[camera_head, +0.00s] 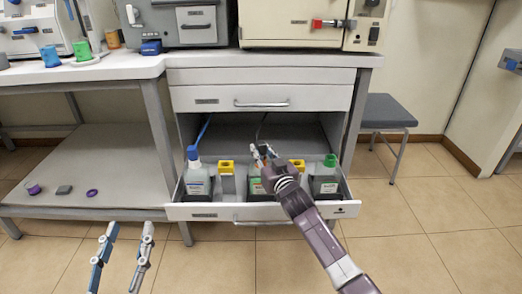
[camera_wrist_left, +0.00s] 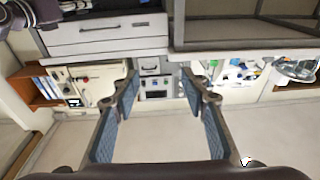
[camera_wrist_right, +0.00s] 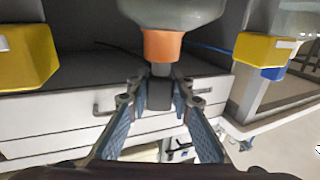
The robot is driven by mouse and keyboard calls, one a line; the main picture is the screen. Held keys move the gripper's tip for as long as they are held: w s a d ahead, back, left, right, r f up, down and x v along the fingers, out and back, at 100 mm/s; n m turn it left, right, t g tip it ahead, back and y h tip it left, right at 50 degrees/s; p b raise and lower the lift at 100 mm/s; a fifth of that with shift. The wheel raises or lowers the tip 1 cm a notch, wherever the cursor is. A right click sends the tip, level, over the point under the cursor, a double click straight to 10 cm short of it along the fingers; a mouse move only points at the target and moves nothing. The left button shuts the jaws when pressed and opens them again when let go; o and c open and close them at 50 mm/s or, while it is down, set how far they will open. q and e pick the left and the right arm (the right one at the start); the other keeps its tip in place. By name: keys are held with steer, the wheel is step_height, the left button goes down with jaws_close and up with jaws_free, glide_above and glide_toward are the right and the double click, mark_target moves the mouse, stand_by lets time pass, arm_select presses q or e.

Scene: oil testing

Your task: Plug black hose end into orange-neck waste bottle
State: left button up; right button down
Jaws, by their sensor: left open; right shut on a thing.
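My right gripper (camera_head: 263,154) is over the open drawer. In the right wrist view its fingers (camera_wrist_right: 156,92) are shut on the black hose end (camera_wrist_right: 160,97). A grey tip (camera_wrist_right: 161,70) on the hose end points at the orange neck (camera_wrist_right: 162,46) of the waste bottle (camera_wrist_right: 175,12) and meets its edge in the picture; I cannot tell whether it is inside. In the head view my arm and gripper partly hide this bottle (camera_head: 256,187), which stands in the drawer's middle. My left gripper (camera_head: 130,229) is open and empty, low and left, in front of the drawer.
The drawer (camera_head: 205,211) also holds a blue-capped bottle (camera_head: 197,175), a green-capped bottle (camera_head: 326,177) and yellow-topped holders (camera_head: 227,168). A lower shelf (camera_head: 80,165) is at left and a stool (camera_head: 386,112) at right. The floor in front is clear.

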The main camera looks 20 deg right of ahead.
arm_select(q)
steer(key=shift+s+d+r+t, duration=0.1)
steer(key=shift+r+t, duration=0.4)
steer(key=shift+r, duration=0.4)
arm_select(e)
steer(key=shift+f, duration=0.35)
arm_select(q)
steer(key=shift+r, duration=0.15)
arm_select(e)
steer(key=shift+f+b, duration=0.25)
steer(key=shift+b, duration=0.1)
arm_select(q)
steer(key=shift+s+r+t+h, duration=0.2)
steer(key=shift+r+t+h, duration=0.2)
steer(key=shift+r, duration=0.55)
arm_select(e)
steer(key=c, duration=1.6)
jaws_free()
arm_select(q)
steer(key=shift+f, duration=0.2)
